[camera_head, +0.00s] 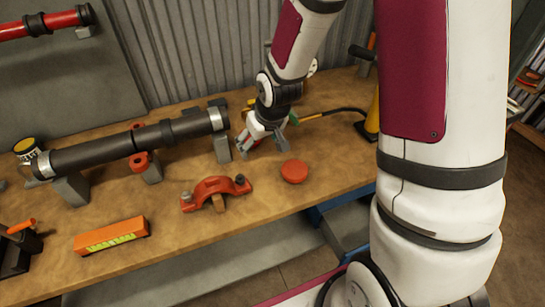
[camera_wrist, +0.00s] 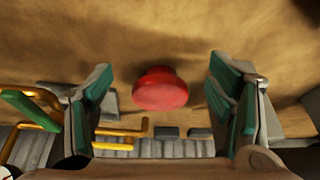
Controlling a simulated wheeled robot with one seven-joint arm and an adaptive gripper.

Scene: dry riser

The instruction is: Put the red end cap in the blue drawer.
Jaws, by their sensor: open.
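The red end cap (camera_head: 294,171) is a round disc lying on the wooden bench near its front edge. In the wrist view the red end cap (camera_wrist: 160,90) shows between my two fingers, with clear space on both sides. My gripper (camera_head: 264,142) is open and empty, behind and left of the cap in the head view. Its teal-padded fingers also show in the wrist view (camera_wrist: 162,75). The blue drawer (camera_head: 318,220) shows below the bench's front edge, partly hidden by my arm; I cannot tell how far it is open.
A red pipe clamp (camera_head: 215,190) lies left of the cap. A black pipe (camera_head: 125,147) rests on grey supports at the back left. An orange spirit level (camera_head: 111,236) lies at the front left. A yellow tool (camera_head: 373,115) stands at the right. The bench (camera_head: 255,207) between clamp and cap is bare.

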